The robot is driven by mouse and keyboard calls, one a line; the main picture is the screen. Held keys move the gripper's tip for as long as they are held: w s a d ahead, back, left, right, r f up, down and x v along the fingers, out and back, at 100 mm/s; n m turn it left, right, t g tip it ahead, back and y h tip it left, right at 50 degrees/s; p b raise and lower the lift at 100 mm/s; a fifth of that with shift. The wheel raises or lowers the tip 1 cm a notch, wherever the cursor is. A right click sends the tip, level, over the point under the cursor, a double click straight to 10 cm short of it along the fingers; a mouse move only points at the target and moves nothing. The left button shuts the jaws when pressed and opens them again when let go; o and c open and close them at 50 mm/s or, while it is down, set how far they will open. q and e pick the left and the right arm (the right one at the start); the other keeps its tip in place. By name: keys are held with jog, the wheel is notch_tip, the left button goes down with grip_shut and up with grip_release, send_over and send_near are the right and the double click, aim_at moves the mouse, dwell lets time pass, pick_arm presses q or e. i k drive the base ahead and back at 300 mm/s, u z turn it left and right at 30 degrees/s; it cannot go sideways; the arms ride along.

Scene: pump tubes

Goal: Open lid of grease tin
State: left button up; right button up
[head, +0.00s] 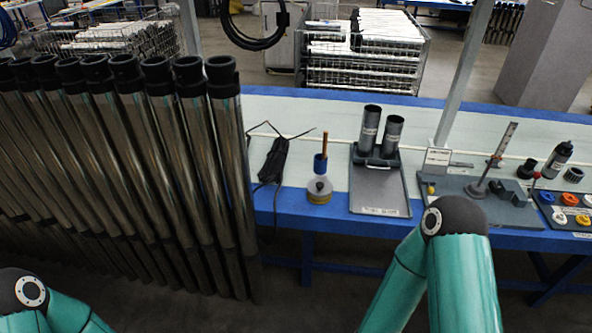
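A small round tin (319,196), likely the grease tin, stands near the front edge of the blue-edged table, left of the middle of the bench. The lid appears to be on the tin. My left and right grippers are both outside the picture. Only teal arm links with dark joints show, at the bottom left and bottom right.
A blue holder with a brown stick (321,160) stands just behind the tin. A black pouch with cords (274,160) lies left of it. A grey tray (380,187) with two upright cylinders is to the right. Long upright tubes (150,170) crowd the left. A gauge stand (480,190) stands further right.

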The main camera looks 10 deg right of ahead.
aim_at(319, 187)
jog(key=z, duration=0.2)
jog(key=i, duration=0.9)
jog(key=z, duration=0.5)
